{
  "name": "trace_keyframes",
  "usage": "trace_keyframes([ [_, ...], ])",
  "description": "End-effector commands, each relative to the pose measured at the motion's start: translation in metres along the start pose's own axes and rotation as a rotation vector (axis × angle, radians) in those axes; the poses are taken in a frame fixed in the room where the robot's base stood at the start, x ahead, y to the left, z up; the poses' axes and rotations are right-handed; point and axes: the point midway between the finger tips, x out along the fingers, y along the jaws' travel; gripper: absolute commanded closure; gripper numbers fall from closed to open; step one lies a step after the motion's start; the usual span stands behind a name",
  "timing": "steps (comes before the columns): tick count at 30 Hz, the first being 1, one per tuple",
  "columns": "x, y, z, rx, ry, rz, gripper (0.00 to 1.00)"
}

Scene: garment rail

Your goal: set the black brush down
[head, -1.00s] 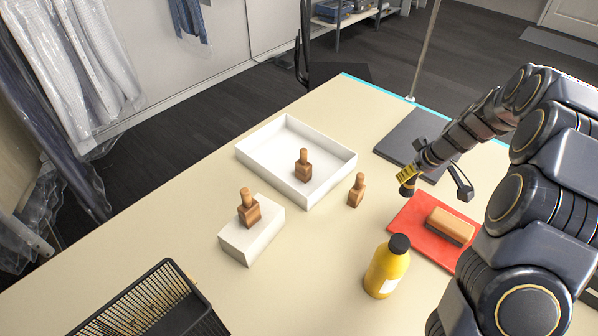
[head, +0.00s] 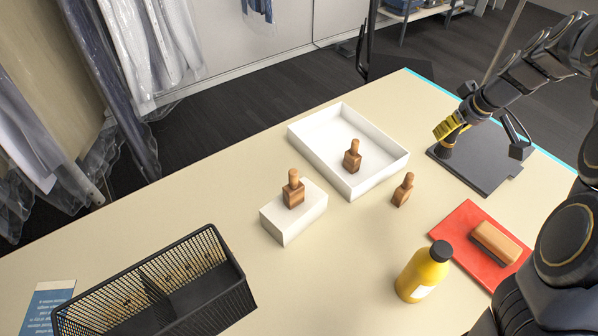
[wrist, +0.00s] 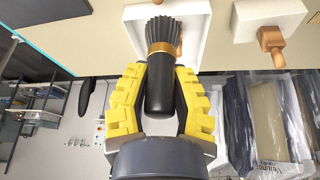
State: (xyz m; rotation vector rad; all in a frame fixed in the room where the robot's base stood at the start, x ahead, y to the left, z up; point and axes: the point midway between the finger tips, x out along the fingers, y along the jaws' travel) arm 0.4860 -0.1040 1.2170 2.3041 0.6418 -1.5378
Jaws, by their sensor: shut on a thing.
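The black brush (wrist: 160,85) has a black handle, a copper band and black bristles. My gripper (wrist: 160,100) is shut on its handle, with a yellow pad on each side. The bristles point away from the palm. In the head view, my gripper (head: 450,128) is at the upper right, with the brush (head: 446,150) pointing down beneath it. The bristle end shows over the left corner of a dark grey mat (head: 485,168). I cannot tell whether it touches the mat.
A white tray (head: 309,143) holds a wooden stamp-like block. Similar blocks stand on a white box (head: 290,226) and on the table. A yellow bottle (head: 423,273), a red mat (head: 470,215) with a sponge-like brush (head: 495,242) and a black wire basket (head: 165,285) stand nearer.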

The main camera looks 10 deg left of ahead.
Motion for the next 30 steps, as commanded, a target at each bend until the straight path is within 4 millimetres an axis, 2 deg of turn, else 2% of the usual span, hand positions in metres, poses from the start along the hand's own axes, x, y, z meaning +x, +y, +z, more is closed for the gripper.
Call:
trace_keyframes([
  [5, 0.019, -0.055, -0.045, -0.103, 0.002, -0.042, 1.0],
  [8, 0.03, -0.098, -0.073, -0.174, 0.005, -0.07, 1.0],
  [12, 0.044, -0.167, -0.106, -0.278, 0.01, -0.114, 1.0],
  [15, 0.051, -0.217, -0.122, -0.346, 0.014, -0.144, 1.0],
  [18, 0.055, -0.26, -0.132, -0.402, 0.016, -0.17, 1.0],
  [21, 0.057, -0.293, -0.137, -0.447, 0.017, -0.189, 1.0],
  [24, 0.059, -0.32, -0.14, -0.481, 0.019, -0.205, 1.0],
  [30, 0.059, -0.359, -0.142, -0.531, 0.021, -0.23, 1.0],
])
